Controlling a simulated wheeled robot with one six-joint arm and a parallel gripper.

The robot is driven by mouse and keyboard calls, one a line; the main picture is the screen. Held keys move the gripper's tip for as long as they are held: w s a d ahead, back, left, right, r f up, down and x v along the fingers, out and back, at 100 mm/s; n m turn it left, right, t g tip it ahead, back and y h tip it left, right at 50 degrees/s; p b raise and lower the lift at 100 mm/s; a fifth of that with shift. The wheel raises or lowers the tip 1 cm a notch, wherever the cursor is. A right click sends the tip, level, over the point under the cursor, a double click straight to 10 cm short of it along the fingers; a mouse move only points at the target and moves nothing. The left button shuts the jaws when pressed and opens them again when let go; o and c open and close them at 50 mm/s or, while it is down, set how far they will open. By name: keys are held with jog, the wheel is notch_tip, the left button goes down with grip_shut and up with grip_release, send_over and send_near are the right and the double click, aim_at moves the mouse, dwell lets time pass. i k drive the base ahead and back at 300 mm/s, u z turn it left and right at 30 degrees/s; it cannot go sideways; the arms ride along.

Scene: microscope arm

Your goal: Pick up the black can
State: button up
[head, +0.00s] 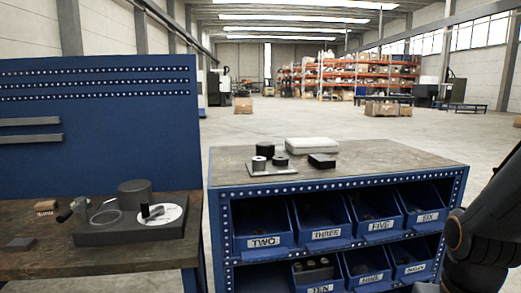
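Several small cylinders stand together on a light plate (273,171) on top of the blue cabinet (345,171). The tallest dark one (265,149) is at the back and looks like a black can. A lighter cylinder (259,164) and a short dark one (280,161) stand in front of it. A wider dark grey cylinder (134,195) stands on the left workbench; I cannot tell for sure which is the black can. My arm shows at the right edge, beside the cabinet and apart from these things. My gripper is out of view.
A white box (312,145) and a black block (322,161) also lie on the cabinet top. Labelled blue bins (263,227) fill its shelves. The left workbench (95,262) holds a dark slab (130,233) with a white disc. Open floor lies behind the cabinet.

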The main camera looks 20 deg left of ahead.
aim_at(266, 150)
jog(key=u, duration=0.5)
jog(key=i, duration=0.55)
jog(key=u, duration=0.6)
